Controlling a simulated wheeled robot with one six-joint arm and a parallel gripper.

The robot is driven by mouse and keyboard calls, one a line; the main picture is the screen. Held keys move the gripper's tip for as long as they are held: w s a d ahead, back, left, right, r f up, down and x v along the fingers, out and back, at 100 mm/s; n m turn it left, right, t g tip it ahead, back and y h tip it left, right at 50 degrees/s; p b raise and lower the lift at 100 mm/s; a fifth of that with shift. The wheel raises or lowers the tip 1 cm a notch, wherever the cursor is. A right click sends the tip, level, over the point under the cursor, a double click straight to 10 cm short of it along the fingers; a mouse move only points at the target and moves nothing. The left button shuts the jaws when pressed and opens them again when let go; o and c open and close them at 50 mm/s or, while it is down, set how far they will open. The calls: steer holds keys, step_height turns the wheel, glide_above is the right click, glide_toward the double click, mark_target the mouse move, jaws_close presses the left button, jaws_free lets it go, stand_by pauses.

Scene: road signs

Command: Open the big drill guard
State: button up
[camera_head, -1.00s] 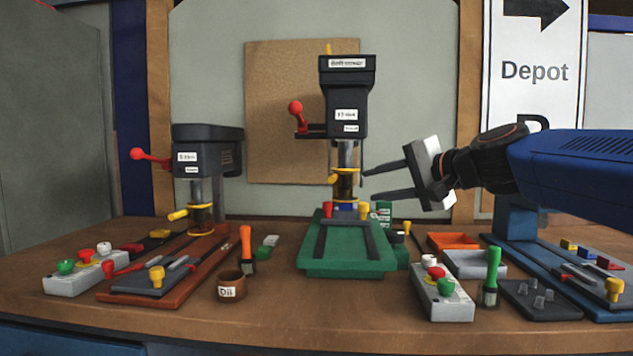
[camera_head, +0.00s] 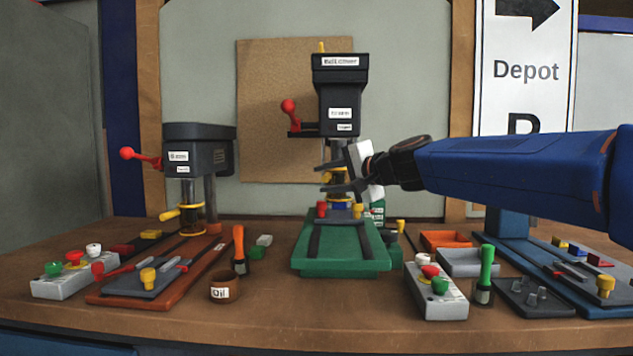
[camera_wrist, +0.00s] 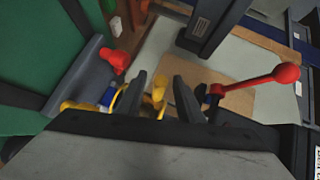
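The big drill (camera_head: 340,95) stands mid-bench on a green base (camera_head: 342,260), with a black head and a red-knobbed lever. Its yellow-rimmed guard (camera_head: 340,200) surrounds the chuck low on the column and is partly hidden by my fingers. My gripper (camera_head: 322,178) is at guard height, reaching in from the right. In the wrist view my gripper (camera_wrist: 160,77) has its two fingers apart, with a yellow handle (camera_wrist: 158,92) showing in the gap between them. I cannot tell whether either finger touches it.
A smaller drill (camera_head: 195,155) with its own yellow guard stands left.

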steer(key=shift+x, duration=2.15)
jaws_close()
